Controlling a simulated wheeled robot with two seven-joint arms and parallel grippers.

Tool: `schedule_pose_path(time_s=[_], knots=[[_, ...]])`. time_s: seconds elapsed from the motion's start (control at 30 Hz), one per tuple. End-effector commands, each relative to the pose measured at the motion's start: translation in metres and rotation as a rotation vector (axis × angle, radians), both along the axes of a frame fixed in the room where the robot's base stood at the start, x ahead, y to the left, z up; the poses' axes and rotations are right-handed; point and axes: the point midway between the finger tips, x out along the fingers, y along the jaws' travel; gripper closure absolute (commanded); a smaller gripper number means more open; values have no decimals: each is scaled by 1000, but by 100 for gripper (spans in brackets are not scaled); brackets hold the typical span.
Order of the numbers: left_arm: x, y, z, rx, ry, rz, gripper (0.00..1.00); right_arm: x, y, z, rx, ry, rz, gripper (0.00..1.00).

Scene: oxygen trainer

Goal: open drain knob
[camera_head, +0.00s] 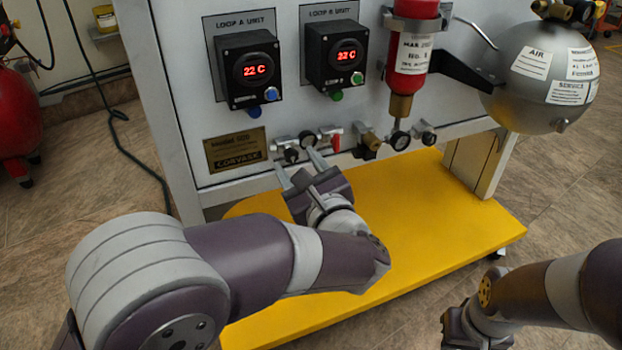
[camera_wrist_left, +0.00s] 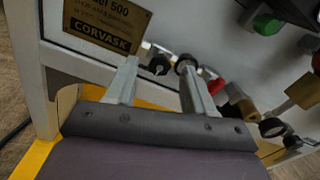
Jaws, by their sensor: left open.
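Two small round black knobs sit on fittings low on the grey panel: a left one (camera_head: 291,155) and a right one (camera_head: 307,139). I cannot tell which is the drain knob. They also show in the left wrist view, the left one (camera_wrist_left: 158,66) and the right one (camera_wrist_left: 185,62). My left gripper (camera_head: 295,159) is open and points at the panel. In the wrist view its fingertips (camera_wrist_left: 160,68) lie either side of the left knob; contact is not clear. My right gripper (camera_head: 472,328) is at the bottom right, its fingers not clearly visible.
A brass nameplate (camera_head: 236,150) is left of the knobs. A red-handled valve (camera_head: 333,138), a gauge (camera_head: 399,140) and a red cylinder (camera_head: 412,50) are to the right. A yellow base platform (camera_head: 440,240) lies below. A round air tank (camera_head: 540,75) sticks out at right.

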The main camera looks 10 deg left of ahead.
Motion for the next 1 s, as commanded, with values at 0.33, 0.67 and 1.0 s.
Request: schedule_pose_path(time_s=[0.33,0.67,1.0], knots=[[-73,-50,6,3,1,-5,47,0,0,47,0,-1,0,72],[-92,-61,0,1,1,0,47,0,0,51,0,0,0,72],[-91,-61,1,6,4,0,47,0,0,51,0,0,0,72]])
